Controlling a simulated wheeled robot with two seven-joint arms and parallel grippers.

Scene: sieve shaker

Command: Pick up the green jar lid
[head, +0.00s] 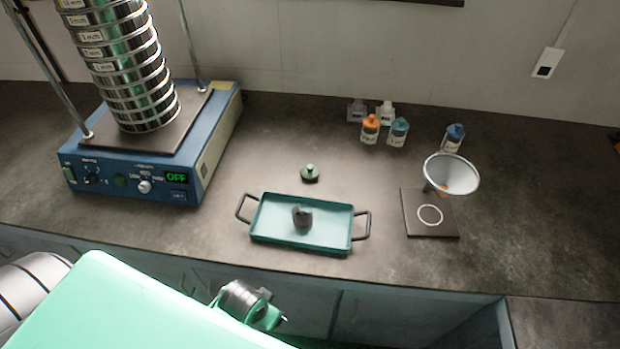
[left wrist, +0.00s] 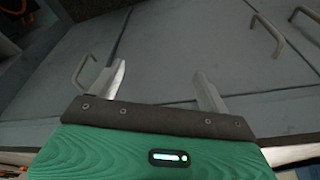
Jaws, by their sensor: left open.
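The green jar lid (head: 310,174), a small dark green disc with a lighter knob on top, lies on the dark counter just behind the teal tray. Nothing touches it. My left gripper (left wrist: 158,76) is open and empty in the left wrist view, with its two fingers spread before grey cabinet fronts. The lid does not show in that view. In the head view my left arm comes in at the lower left, in front of the counter and well short of the lid; its fingertips cannot be made out there. My right gripper is in neither view.
The teal tray (head: 275,239) with raised handles holds a small dark object (head: 302,216). The blue sieve shaker (head: 206,165) stands left, with stacked sieves. Several small bottles stand behind right. A funnel (head: 452,174) stands over a dark plate (head: 418,200). The counter around the lid is clear.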

